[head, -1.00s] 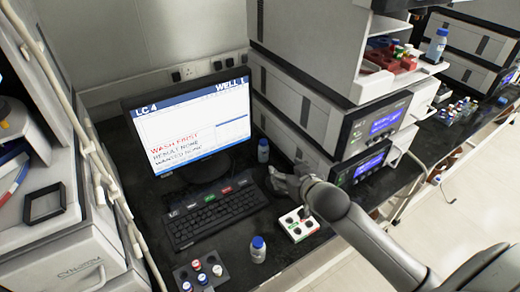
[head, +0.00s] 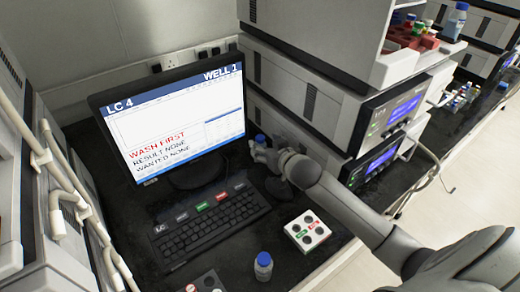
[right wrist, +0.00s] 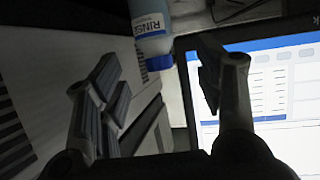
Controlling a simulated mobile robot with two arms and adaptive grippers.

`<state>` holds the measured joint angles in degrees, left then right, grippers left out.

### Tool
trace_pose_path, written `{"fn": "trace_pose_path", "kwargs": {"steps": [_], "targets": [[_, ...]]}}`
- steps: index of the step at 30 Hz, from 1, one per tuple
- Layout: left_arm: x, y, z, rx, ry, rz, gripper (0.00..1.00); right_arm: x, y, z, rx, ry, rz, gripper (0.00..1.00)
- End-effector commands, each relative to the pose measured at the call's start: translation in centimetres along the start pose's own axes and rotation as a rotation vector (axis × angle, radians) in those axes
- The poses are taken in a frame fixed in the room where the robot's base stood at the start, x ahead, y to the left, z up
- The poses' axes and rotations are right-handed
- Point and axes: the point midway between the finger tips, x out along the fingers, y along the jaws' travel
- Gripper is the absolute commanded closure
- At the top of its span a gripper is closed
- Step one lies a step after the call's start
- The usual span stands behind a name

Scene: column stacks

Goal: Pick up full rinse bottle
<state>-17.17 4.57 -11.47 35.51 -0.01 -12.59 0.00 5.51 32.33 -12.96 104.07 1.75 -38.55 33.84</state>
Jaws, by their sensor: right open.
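A rinse bottle with a blue cap (head: 260,139) stands on the bench right of the monitor; its lower part is hidden behind my right gripper (head: 266,160). In the right wrist view a pale bottle with a blue cap and a label reading "RINS" (right wrist: 152,28) shows at the top, beyond the gap between the open fingers (right wrist: 158,78). The fingers hold nothing. A second blue-capped bottle (head: 263,267) stands at the bench's front, and another (head: 455,22) on the upper right shelf. How full each is, I cannot tell. My left gripper is out of view.
The monitor (head: 180,115) and keyboard (head: 210,222) lie to the left of my right gripper. Instrument stacks (head: 385,115) rise close on the right. A white button box (head: 307,231) sits below my forearm. A dark vial holder (head: 207,283) is at the front.

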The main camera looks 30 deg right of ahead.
Motion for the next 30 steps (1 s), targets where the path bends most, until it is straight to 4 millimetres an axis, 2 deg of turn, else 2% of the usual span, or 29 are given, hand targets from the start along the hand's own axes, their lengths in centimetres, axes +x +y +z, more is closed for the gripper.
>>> {"fn": "trace_pose_path", "kwargs": {"steps": [5,15,25,30], "targets": [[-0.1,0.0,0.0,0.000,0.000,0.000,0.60,1.1,0.1,0.0,0.000,0.000,0.000,0.38],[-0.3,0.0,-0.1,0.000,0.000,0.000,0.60,4.8,0.2,0.2,0.000,-0.001,-0.001,0.38],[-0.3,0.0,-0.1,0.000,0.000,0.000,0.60,5.2,0.2,0.2,0.000,-0.001,-0.001,0.38],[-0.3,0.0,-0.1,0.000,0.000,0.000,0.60,5.2,0.2,0.2,0.000,-0.001,-0.001,0.59]]}}
